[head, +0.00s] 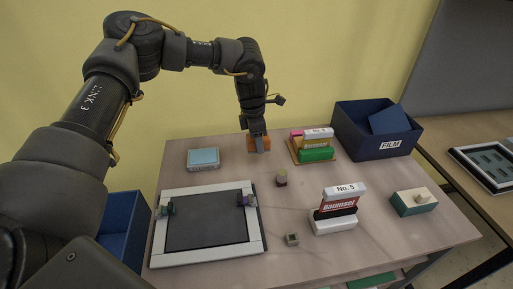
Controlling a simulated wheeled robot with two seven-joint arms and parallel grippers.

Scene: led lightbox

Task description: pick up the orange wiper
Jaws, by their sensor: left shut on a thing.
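The orange wiper (252,143) is at the back middle of the table. My left gripper (257,137) reaches down over it and is shut on it. The fingers cover part of the wiper. I cannot tell whether the wiper touches the tabletop or hangs just above it. My right gripper does not show in the head view.
A light blue box (203,158) lies left of the wiper, and a colourful holder (313,147) stands close on its right. A dark panel in a white frame (207,217), a "No. 5" stand (337,211) and a blue FILM bin (356,140) are also on the table.

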